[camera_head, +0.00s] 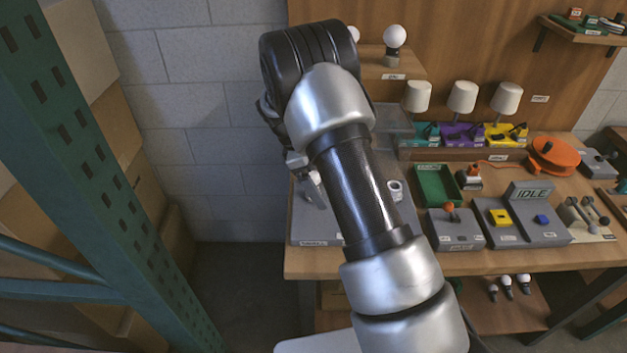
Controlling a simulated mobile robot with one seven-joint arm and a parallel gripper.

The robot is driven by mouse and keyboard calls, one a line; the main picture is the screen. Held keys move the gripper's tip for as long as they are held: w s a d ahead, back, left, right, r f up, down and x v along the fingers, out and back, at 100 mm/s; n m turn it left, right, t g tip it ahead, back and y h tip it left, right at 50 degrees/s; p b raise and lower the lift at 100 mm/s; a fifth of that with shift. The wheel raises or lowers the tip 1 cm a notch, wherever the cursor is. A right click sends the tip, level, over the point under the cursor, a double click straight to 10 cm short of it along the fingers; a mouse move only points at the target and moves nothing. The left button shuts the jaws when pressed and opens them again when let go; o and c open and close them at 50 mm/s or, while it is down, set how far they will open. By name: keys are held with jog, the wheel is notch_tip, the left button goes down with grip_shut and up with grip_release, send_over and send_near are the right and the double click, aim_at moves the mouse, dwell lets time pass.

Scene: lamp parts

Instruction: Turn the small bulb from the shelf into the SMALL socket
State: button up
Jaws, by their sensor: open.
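A round white bulb (394,38) stands on the upper wooden shelf (412,62), and part of a second white bulb (354,33) shows beside my arm. Several smaller bulbs (507,284) stand on a low shelf under the bench. I cannot tell which bulb is the small one. A white ring-shaped socket (395,188) shows on the grey base plate (318,235), just right of my forearm; I cannot read its size. My gripper (314,192) is open and apparently empty, over the left part of the plate, partly hidden by my arm.
A green tray (436,186), a grey box with an orange-topped lever (457,228) and an IDLE panel (529,195) fill the bench to the right. Three white-shaded lamps (462,97) stand behind. A green metal post (95,150) rises at left.

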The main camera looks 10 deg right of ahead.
jog(key=shift+n+t, duration=0.4)
jog(key=shift+n, duration=0.8)
jog(key=n, duration=0.1)
jog(key=n+t, duration=0.1)
jog(key=n, duration=0.1)
jog(key=n+t, duration=0.1)
jog(key=shift+w+d+r+n+p, duration=0.1)
jog(key=shift+w+d+n+p, duration=0.15)
jog(key=shift+w+n+p, duration=0.1)
jog(key=n+t, duration=0.1)
jog(key=n, duration=0.1)
jog(key=w+n+y+p, duration=0.1)
jog(key=n, duration=0.2)
jog(key=shift+d+t, duration=0.1)
jog(key=shift+t, duration=0.3)
jog(key=shift+w+n+t+y+p, duration=0.15)
jog(key=shift+w+n+y+p, duration=0.15)
jog(key=shift+n, duration=0.35)
jog(key=shift+w+n+t+y+p, duration=0.1)
jog(key=shift+n+t+y+p, duration=0.1)
jog(key=shift+n+p, duration=0.3)
